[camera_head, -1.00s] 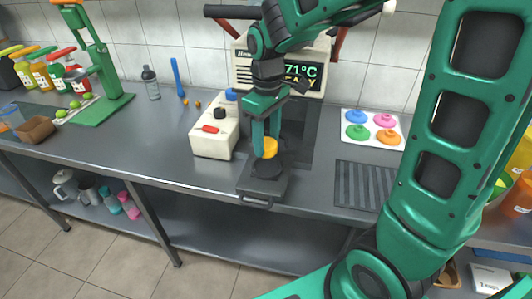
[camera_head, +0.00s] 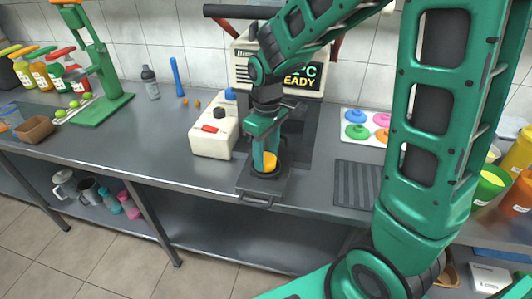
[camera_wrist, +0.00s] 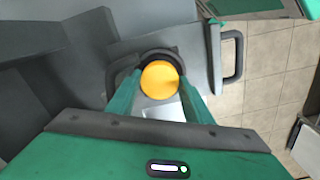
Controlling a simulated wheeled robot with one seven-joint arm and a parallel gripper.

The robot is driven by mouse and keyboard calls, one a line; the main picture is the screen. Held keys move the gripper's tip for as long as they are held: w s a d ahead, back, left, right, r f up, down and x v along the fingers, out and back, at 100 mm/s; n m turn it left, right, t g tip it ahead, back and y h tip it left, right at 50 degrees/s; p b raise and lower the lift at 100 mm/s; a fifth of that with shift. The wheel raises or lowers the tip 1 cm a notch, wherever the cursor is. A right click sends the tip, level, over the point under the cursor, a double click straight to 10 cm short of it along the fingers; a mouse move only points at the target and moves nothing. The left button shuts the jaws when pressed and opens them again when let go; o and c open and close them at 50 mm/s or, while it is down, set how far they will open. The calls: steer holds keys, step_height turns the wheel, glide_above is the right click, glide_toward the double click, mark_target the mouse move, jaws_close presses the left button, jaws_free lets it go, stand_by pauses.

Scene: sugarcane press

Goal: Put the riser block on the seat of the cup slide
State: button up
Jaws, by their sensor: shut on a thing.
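The riser block is an orange-yellow round piece (camera_head: 269,160), also seen from above in the wrist view (camera_wrist: 160,80). My gripper (camera_head: 264,163) is shut on it, with one green finger on each side in the wrist view. The cup slide (camera_head: 256,198) is a dark grey tray with a front handle, pulled out below the machine. Its round dark seat (camera_head: 262,176) is right under the block. In the wrist view the block lies inside the seat's dark ring. Whether its underside touches the seat is hidden.
The machine with a lit display (camera_head: 296,80) stands behind the slide. A cream box with a red switch (camera_head: 213,135) is close on the left. A slotted drain grate (camera_head: 357,184) and a tray of coloured discs (camera_head: 366,126) are on the right.

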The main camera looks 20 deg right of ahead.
mark_target(266, 159)
steer(key=shift+f, duration=0.4)
steer(key=o, duration=0.9)
steer(key=shift+c, duration=0.2)
steer(key=shift+r, duration=0.1)
step_height(266, 159, up, 13)
steer(key=s+d+f+m, duration=0.2)
steer(key=s+d+m, duration=0.4)
steer(key=s, duration=0.5)
steer(key=s+d+f+m, duration=0.2)
steer(key=s+d+m, duration=0.4)
steer(key=s+d, duration=0.5)
steer(key=shift+s+d+f+m, duration=0.3)
steer(key=shift+s+m, duration=0.1)
steer(key=shift+s, duration=0.3)
